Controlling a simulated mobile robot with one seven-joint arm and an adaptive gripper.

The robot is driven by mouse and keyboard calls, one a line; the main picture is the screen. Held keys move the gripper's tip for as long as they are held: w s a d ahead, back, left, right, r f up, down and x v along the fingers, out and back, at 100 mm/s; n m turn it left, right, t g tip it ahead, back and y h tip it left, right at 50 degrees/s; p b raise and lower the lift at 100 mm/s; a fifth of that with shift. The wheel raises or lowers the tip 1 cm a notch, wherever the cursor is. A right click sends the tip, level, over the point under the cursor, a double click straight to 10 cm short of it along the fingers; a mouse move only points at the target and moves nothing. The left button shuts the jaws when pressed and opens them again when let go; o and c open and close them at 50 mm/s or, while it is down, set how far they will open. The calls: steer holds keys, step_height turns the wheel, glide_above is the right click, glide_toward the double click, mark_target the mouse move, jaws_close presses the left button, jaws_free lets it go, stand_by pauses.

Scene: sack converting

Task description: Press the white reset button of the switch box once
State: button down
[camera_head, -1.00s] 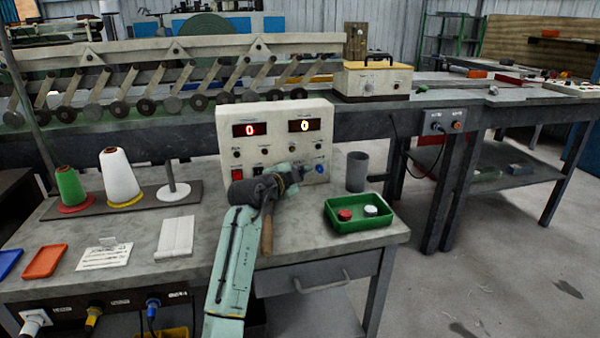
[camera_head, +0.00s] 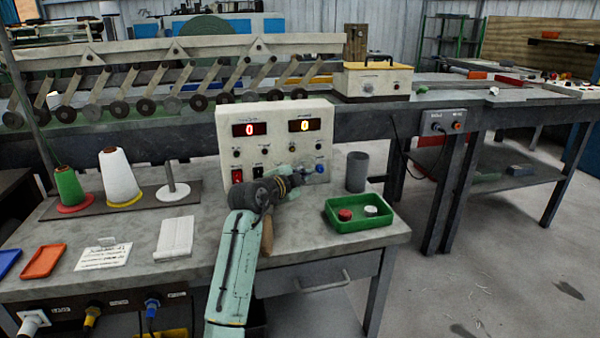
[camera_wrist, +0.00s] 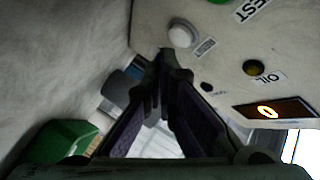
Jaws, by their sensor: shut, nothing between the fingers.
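The cream box with two red-and-yellow number displays (camera_head: 275,113) stands at the back of the grey bench. In the wrist view a round white button (camera_wrist: 181,34) sits on its panel beside a small label that I cannot read clearly. My gripper (camera_head: 308,177) is in front of the lower right of the panel, and it hides the button in the head view. In the wrist view its fingers (camera_wrist: 164,66) are shut and empty, with the tips close to the button. I cannot tell whether they touch the panel.
A green tray (camera_head: 341,224) with a red and a white round piece stands right of my arm. A grey cup (camera_head: 357,172) is beside the box. Thread cones (camera_head: 119,176) stand at left. A wooden handle (camera_head: 267,240) is partly behind my arm.

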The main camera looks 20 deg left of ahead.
steer(key=shift+s+d+b, duration=0.3)
steer(key=shift+s+d, duration=0.4)
steer(key=shift+s, duration=0.35)
steer(key=shift+s+d+b, duration=0.25)
steer(key=shift+s+d, duration=0.45)
steer(key=shift+s, duration=0.35)
